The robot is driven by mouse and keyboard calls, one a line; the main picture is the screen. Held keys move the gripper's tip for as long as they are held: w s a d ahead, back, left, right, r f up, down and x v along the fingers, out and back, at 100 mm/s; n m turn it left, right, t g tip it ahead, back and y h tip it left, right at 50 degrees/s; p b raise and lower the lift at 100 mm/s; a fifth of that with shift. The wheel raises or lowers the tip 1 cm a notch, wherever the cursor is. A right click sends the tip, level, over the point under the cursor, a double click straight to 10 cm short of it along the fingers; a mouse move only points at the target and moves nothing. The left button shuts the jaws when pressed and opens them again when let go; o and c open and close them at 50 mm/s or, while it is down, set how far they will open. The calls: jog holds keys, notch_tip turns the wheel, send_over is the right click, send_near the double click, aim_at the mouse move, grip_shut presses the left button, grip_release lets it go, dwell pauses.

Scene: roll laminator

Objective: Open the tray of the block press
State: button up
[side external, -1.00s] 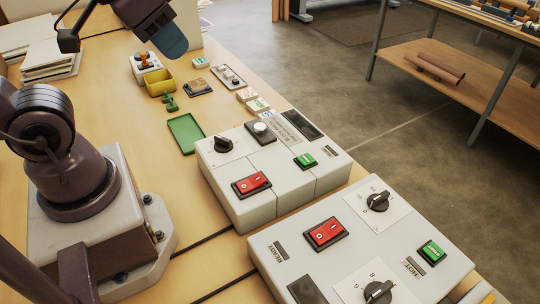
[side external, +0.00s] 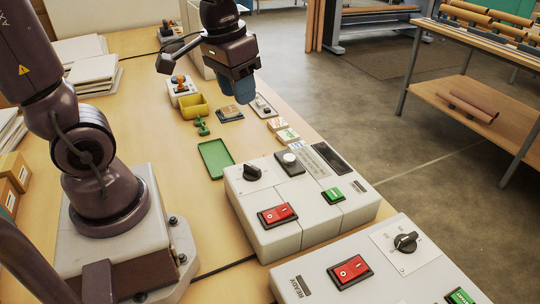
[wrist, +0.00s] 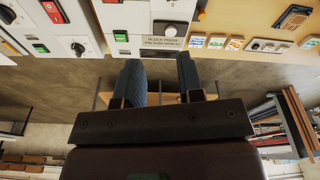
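The block press (side external: 292,238) is a white box on the bench, with a black dial (side external: 252,173), a red switch (side external: 277,215), a green button (side external: 333,195) and a round white button on a dark plate (side external: 289,163). Its name label shows in the wrist view (wrist: 163,42). I cannot make out a separate tray on the press; its far faces are hidden. My gripper (side external: 240,92) is in the air above the far part of the bench, beyond the press. In the wrist view its two fingers (wrist: 159,80) are apart with nothing between them.
A second white machine (side external: 330,272) stands nearer the camera. A green flat tray (side external: 216,158), a yellow bin (side external: 194,106) and several small blocks (side external: 284,133) lie beyond the press. The aisle floor (side external: 410,140) right of the bench is clear.

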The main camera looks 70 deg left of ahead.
jog(key=w+a+f+n+g, duration=0.2)
jog(key=w+a+f+n, duration=0.85)
jog(key=a+f, duration=0.3)
jog(key=shift+m, duration=0.45)
jog(key=f, duration=0.8)
jog(key=d+f, duration=0.1)
jog(key=f, duration=0.3)
jog(key=shift+w+f, duration=0.3)
jog(key=shift+f, duration=0.1)
jog(key=shift+c, duration=0.2)
